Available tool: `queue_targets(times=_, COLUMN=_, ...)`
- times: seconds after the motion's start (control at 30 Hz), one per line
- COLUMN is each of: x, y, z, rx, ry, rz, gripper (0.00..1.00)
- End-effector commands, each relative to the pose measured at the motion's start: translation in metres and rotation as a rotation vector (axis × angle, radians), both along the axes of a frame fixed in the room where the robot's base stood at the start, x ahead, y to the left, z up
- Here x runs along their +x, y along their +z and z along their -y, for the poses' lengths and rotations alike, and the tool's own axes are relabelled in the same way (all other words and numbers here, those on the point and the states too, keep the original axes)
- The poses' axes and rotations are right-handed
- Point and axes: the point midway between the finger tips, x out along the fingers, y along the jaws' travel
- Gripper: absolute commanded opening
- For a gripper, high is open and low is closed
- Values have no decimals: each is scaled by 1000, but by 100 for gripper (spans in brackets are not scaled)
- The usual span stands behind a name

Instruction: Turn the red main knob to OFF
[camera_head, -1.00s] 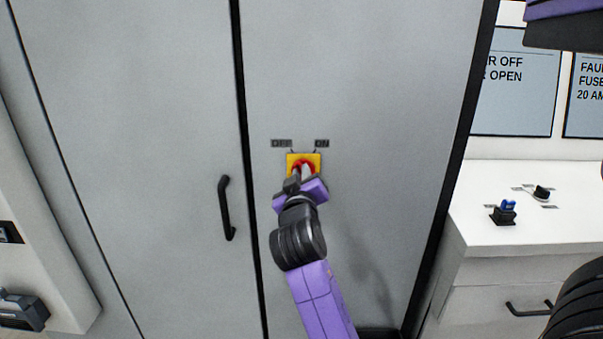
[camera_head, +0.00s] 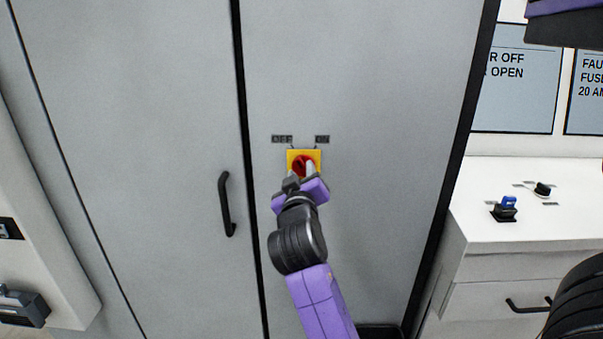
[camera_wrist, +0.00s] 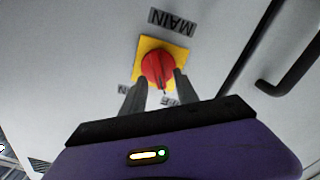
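The red main knob (camera_head: 302,161) sits on a yellow plate (camera_head: 317,155) on the grey cabinet's right door. An OFF label (camera_head: 282,139) is up and to its left, an ON label (camera_head: 322,139) up and to its right. In the wrist view, which is upside down, the knob (camera_wrist: 155,66) shows between the fingertips. Its ridge seems to lean toward the OFF side; its exact angle is unclear. My gripper (camera_head: 302,172) is at the knob, fingers apart. In the wrist view my gripper (camera_wrist: 161,80) has one finger on each side of the knob's near part; contact is unclear.
A black door handle (camera_head: 226,204) stands out on the left door. A white counter (camera_head: 480,235) with small switches (camera_head: 505,208) is at the right. A grey box (camera_head: 22,308) is at the lower left. The door around the knob is clear.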

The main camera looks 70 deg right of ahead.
Motion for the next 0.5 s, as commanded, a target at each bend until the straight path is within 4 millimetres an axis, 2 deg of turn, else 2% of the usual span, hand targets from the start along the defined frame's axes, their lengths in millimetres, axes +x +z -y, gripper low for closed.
queue_targets(times=0.1, x=-7, y=-3, z=-20, rx=-1, ry=4, rz=-1, gripper=36)
queue_targets(times=0.3, x=-19, y=-2, z=-46, rx=0, ry=2, rz=-1, gripper=36)
queue_targets(times=0.5, x=-24, y=-1, z=-57, rx=0, ry=0, rz=-1, gripper=36)
